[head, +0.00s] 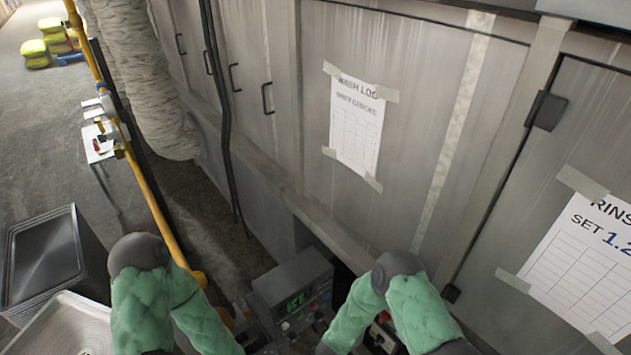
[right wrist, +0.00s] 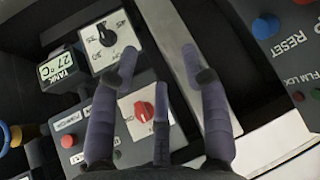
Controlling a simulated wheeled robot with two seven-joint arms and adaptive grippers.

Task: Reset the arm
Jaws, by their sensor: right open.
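A pale metal bar (right wrist: 190,70) runs behind the fingers. In the head view both my green-sleeved arms are bent at the bottom. The arm ends are cut off or hidden there, and my left gripper is not in view.
A control box (head: 292,292) with a green display stands between my arms. Grey metal panels with a taped wash log (head: 356,115) rise in front. Stacked dark trays (head: 45,260) are at the left. A yellow pipe (head: 140,175) runs down near my left arm.

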